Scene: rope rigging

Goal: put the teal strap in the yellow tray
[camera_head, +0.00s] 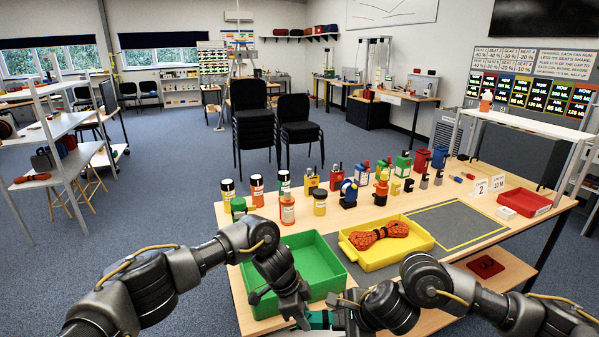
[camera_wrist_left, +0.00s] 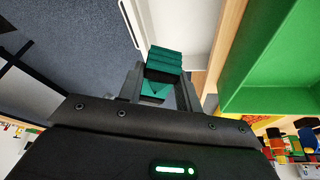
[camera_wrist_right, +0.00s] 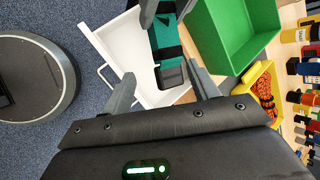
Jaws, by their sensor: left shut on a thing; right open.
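The teal strap (camera_head: 318,320) is gripped by my left gripper (camera_head: 303,321), low at the front edge of the table. In the left wrist view the folded teal strap (camera_wrist_left: 164,66) sits between the left fingers. In the right wrist view the strap (camera_wrist_right: 165,42) runs from the left fingers to a dark end near the fingertips of my right gripper (camera_wrist_right: 162,72). The right gripper is open; I cannot tell whether the strap end is between its fingers in depth. The yellow tray (camera_head: 432,243) stands on the table and holds an orange rope coil (camera_head: 378,236).
A green tray (camera_head: 333,262) stands left of the yellow tray, beside my left gripper. A white open drawer (camera_wrist_right: 108,45) lies below the strap. Several bottles and blocks line the table behind the trays. A red tray (camera_head: 525,202) is at the far right.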

